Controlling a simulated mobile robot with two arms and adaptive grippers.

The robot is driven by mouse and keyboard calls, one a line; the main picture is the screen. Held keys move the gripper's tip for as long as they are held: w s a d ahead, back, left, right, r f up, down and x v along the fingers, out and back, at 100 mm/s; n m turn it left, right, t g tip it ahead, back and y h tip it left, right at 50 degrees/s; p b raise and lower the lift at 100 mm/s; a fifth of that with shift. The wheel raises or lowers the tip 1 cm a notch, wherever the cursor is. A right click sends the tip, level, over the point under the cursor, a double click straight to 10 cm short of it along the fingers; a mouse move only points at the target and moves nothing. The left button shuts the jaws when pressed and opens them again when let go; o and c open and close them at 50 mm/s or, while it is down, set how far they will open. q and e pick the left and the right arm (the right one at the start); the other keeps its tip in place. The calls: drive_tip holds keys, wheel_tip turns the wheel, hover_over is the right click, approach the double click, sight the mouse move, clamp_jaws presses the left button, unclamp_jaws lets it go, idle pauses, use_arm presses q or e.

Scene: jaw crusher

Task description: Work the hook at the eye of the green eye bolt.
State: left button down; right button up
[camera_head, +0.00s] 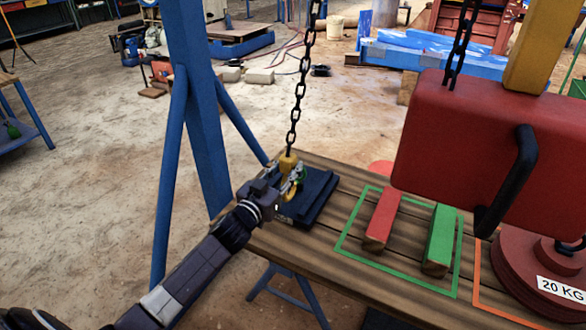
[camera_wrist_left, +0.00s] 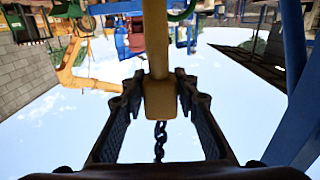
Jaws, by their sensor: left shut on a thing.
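The yellow hook (camera_head: 288,163) hangs on a dark chain (camera_head: 298,95) above the left end of the wooden table. My left gripper (camera_head: 282,188) is shut on the hook. In the left wrist view, my left gripper (camera_wrist_left: 158,88) has a finger on each side of the hook's yellow shank (camera_wrist_left: 158,50), with the chain running off below. A bit of the green eye bolt (camera_head: 301,172) shows right beside the hook, over a dark block (camera_head: 312,200). A green curve (camera_wrist_left: 182,12) shows at the wrist view's top edge. Whether the hook passes through the eye is hidden. My right gripper is not in view.
A red bar (camera_head: 383,215) and a green bar (camera_head: 440,238) lie inside a green outline on the table. A red box with a black handle (camera_head: 512,175) looms at the right. Red weight discs (camera_head: 515,275) sit below it. A blue post (camera_head: 190,100) stands left of the table.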

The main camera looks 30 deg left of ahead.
sight(279, 163)
use_arm(q)
drive_tip(key=shift+a+r, duration=0.3)
drive_tip(key=shift+a, duration=1.25)
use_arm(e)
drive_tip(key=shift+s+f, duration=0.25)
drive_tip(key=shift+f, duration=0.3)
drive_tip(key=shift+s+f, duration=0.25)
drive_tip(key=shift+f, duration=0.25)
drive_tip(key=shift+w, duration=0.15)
use_arm(q)
drive_tip(key=shift+w, duration=0.1)
drive_tip(key=shift+w, duration=0.2)
drive_tip(key=shift+w+f, duration=0.1)
drive_tip(key=shift+w, duration=0.35)
drive_tip(key=w, duration=0.3)
drive_tip(key=shift+d+f+b, duration=0.15)
drive_tip(key=shift+f+b, duration=0.1)
drive_tip(key=shift+b, duration=0.05)
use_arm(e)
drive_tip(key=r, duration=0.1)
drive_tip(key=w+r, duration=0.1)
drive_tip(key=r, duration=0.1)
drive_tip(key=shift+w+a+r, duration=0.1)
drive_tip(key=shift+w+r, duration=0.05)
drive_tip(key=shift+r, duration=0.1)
